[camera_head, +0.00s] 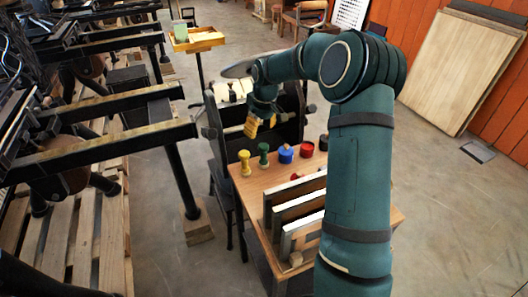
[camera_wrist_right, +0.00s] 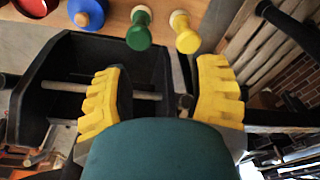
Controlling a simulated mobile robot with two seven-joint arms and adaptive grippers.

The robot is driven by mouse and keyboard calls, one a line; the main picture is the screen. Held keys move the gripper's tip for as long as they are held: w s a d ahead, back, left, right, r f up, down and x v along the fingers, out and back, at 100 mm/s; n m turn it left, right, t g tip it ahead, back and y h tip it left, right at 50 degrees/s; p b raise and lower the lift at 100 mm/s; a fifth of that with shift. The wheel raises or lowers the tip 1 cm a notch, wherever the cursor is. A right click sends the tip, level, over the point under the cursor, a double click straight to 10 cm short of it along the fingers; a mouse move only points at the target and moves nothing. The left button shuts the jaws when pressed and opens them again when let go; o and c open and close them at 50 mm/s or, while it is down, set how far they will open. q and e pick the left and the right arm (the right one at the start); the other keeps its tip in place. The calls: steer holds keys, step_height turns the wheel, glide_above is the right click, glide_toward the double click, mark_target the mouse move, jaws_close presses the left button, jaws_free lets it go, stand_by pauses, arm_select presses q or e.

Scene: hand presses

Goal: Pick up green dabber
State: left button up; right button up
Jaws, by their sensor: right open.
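The green dabber (camera_head: 264,149) stands upright on the wooden table near its far left corner. In the right wrist view the green dabber (camera_wrist_right: 139,32) is at the top, beside the yellow dabber (camera_wrist_right: 185,36). My right gripper (camera_head: 259,126) is above and beyond the green dabber in the head view, with its yellow fingers spread. In the wrist view the right gripper (camera_wrist_right: 161,98) is open, with no dabber between its fingers. The green dabber lies apart from the fingertips. My left gripper is not in view.
The yellow dabber (camera_head: 245,163) stands left of the green one. The blue dabber (camera_head: 286,154) and red dabber (camera_head: 307,149) stand to its right. Framed panels stand on the table (camera_head: 254,195) nearer me. A dark press lies behind my gripper.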

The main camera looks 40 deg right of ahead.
mark_target(264, 145)
steer(key=d+f, duration=0.1)
steer(key=f, duration=0.1)
steer(key=f+b, duration=0.1)
steer(key=d+f, duration=0.1)
steer(key=f, duration=0.1)
steer(key=shift+w+d+f+b, duration=0.3)
steer(key=shift+d+f+b, duration=0.05)
steer(key=shift+b, duration=0.05)
steer(key=shift+w+f+b, duration=0.2)
steer(key=shift+f+b, duration=0.15)
steer(key=shift+f, duration=1)
steer(key=shift+w+f+b, duration=0.2)
steer(key=shift+f+b, duration=0.15)
steer(key=shift+f, duration=0.95)
steer(key=shift+r, duration=0.1)
steer(key=c, duration=0.9)
